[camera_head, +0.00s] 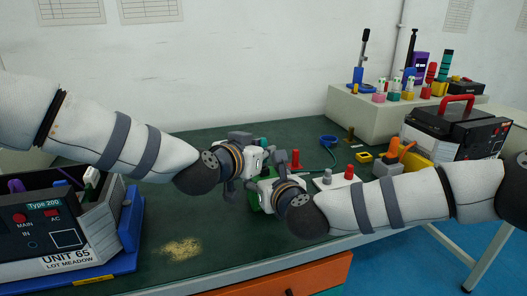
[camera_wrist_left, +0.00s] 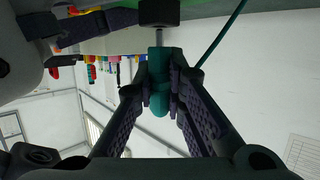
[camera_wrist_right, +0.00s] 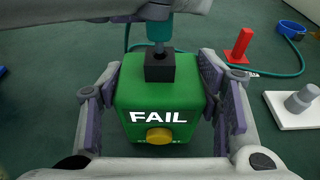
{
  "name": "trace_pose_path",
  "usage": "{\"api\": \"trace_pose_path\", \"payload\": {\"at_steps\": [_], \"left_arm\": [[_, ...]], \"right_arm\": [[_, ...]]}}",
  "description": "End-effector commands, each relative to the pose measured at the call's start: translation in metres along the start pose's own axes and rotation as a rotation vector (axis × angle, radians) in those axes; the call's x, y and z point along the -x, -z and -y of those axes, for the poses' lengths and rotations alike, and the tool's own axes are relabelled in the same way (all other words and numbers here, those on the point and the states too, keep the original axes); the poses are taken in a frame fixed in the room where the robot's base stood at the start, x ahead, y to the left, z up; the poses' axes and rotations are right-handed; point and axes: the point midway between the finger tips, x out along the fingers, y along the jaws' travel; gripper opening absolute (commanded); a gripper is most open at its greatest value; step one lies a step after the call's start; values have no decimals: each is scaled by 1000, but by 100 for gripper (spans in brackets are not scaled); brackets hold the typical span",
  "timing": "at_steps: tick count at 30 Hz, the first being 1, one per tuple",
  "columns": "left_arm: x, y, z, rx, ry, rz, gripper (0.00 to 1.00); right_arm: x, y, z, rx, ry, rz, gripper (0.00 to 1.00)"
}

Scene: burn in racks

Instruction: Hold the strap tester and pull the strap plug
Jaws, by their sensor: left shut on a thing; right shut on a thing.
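The strap tester (camera_wrist_right: 130,98) is a green box on the green bench top. Its front reads FAIL above a yellow knob, and a black socket (camera_wrist_right: 160,68) stands on its top. My right gripper (camera_wrist_right: 160,100) is shut on the box, one finger on each side. The strap plug (camera_wrist_left: 159,85) is teal, with a teal cord. My left gripper (camera_wrist_left: 160,100) is shut around it, above the tester. A short grey metal pin shows between plug and socket; I cannot tell how deep it sits. In the head view both grippers mostly hide the tester and plug.
A red peg (camera_wrist_right: 240,45) and a white plate with a grey knob (camera_wrist_right: 298,103) stand right of the tester. A blue ring (camera_head: 328,141) lies behind. Unit 65 (camera_head: 60,225) is at left; a black case with red handle (camera_head: 455,125) at right.

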Motion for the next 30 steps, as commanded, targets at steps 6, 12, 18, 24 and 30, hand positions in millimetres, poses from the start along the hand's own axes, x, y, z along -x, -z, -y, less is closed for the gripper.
{"api": "trace_pose_path", "payload": {"at_steps": [6,12,18,24,30], "left_arm": [[0,0,0,0,0,0,0],[1,2,0,-1,0,-1,0],[3,11,0,-2,0,0,0],[6,20,0,-1,0,0,0],[6,20,0,0,0,0,0]], "right_arm": [[0,0,-1,0,-2,-1,23],[0,0,-1,0,-2,-1,23],[0,0,-1,0,-2,-1,23],[0,0,-1,0,-2,-1,23],[0,0,-1,0,-2,-1,23]]}}
